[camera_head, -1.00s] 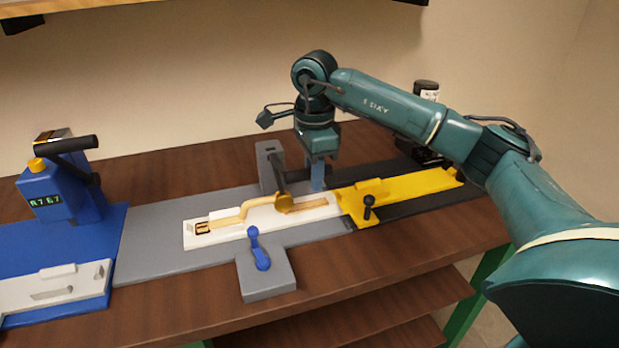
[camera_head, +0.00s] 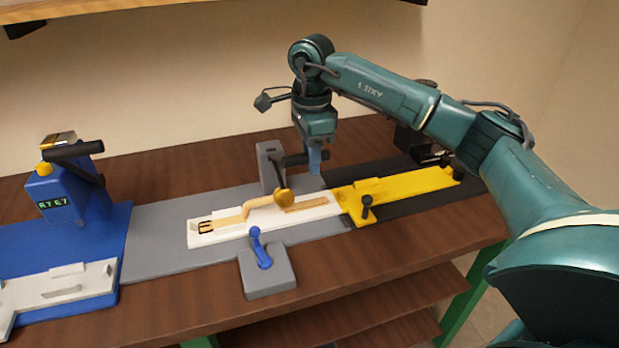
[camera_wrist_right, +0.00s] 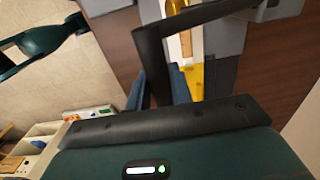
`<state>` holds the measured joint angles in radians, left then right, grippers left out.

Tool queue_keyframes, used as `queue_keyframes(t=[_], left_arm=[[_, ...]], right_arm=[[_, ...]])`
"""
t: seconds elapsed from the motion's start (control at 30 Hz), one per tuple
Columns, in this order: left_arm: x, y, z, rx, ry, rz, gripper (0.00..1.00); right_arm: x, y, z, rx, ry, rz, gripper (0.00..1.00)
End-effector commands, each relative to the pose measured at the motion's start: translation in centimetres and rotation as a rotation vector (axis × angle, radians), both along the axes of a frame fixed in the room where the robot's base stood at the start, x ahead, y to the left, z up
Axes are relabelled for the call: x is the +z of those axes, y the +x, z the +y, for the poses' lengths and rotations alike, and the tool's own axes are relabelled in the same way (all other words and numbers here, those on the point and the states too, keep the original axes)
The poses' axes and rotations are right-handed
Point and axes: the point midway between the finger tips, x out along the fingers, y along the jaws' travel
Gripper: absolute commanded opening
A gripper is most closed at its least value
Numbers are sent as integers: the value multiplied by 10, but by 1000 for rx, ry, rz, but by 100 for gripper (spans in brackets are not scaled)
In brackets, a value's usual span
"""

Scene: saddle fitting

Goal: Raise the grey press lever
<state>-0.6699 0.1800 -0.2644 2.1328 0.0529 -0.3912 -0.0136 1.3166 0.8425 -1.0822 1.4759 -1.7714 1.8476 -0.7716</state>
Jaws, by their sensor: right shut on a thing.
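The grey press post (camera_head: 271,168) stands behind the white fixture (camera_head: 240,230). Its dark lever bar (camera_head: 305,159) points right from the post, and a round brass-coloured pad (camera_head: 283,196) hangs over the fixture. My right gripper (camera_head: 314,160) is shut on the press lever at its outer end, above the grey base. In the right wrist view, the blue fingers (camera_wrist_right: 163,88) lie on either side of the dark lever frame (camera_wrist_right: 152,55). The exact contact is partly hidden. My left gripper is in neither view.
A tan strap (camera_head: 262,203) lies on the white fixture under the pad. A blue clamp lever (camera_head: 260,250) stands in front. A yellow slide (camera_head: 410,188) with a black knob lies right, and a blue station (camera_head: 65,195) with a dark handle stands left.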

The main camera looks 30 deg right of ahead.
Motion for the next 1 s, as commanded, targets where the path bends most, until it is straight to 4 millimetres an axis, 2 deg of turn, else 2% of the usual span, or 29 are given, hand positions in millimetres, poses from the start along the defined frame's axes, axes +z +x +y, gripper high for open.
queue_keyframes(t=[0.1,1.0], left_arm=[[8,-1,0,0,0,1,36],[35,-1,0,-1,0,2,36]], right_arm=[[9,6,-1,-4,0,-9,9],[31,29,-8,-5,-4,-6,9]])
